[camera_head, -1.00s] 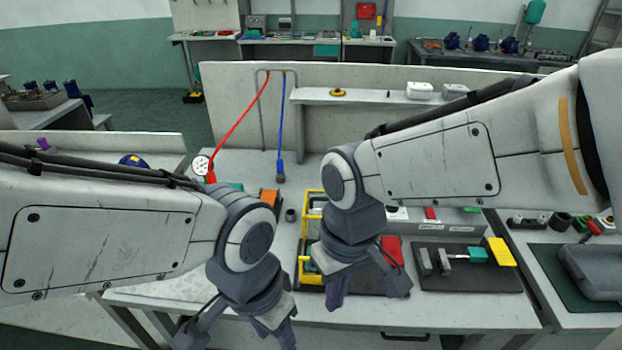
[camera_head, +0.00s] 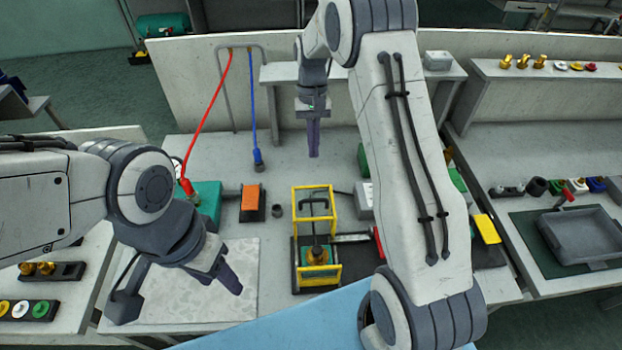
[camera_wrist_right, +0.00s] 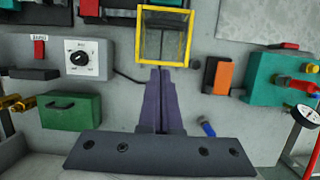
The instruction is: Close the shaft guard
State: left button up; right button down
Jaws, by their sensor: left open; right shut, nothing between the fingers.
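The shaft guard, a yellow frame with clear panels (camera_head: 293,208), stands on a dark base in the middle of the bench. Its upper frame appears raised behind a lower yellow part, with a dark shaft piece showing inside. It also shows at the top of the right wrist view (camera_wrist_right: 187,40). My right gripper (camera_head: 314,155) is shut and empty, pointing down above the bench behind the guard. In the right wrist view its fingertips (camera_wrist_right: 162,72) appear just below the frame; contact is not clear. My left gripper (camera_head: 180,298) is open and empty at the front left.
A teal box (camera_head: 207,197) with a red hose and an orange block (camera_head: 250,198) stand left of the guard. A blue hose (camera_head: 254,120) rises behind. A grey dial box (camera_wrist_right: 88,60) and a green box (camera_wrist_right: 70,116) are nearby. My right forearm hides part of the right side.

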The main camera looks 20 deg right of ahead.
jog(key=p, duration=0.2)
send_near(314, 197)
notch_tip(314, 197, down, 3)
jog(key=shift+r, duration=0.15)
jog(key=shift+s+a+p, duration=0.15)
jog(key=shift+s+p, duration=0.25)
jog(key=shift+s, duration=0.15)
jog(key=shift+s+a+p, duration=0.2)
jog(key=shift+s+p, duration=0.15)
jog(key=shift+s, duration=0.25)
jog(key=shift+s+a, duration=0.1)
jog(key=shift+s, duration=0.25)
jog(key=shift+s+a+f, duration=0.1)
jog(key=shift+s+f, duration=0.25)
jog(key=shift+f, duration=0.05)
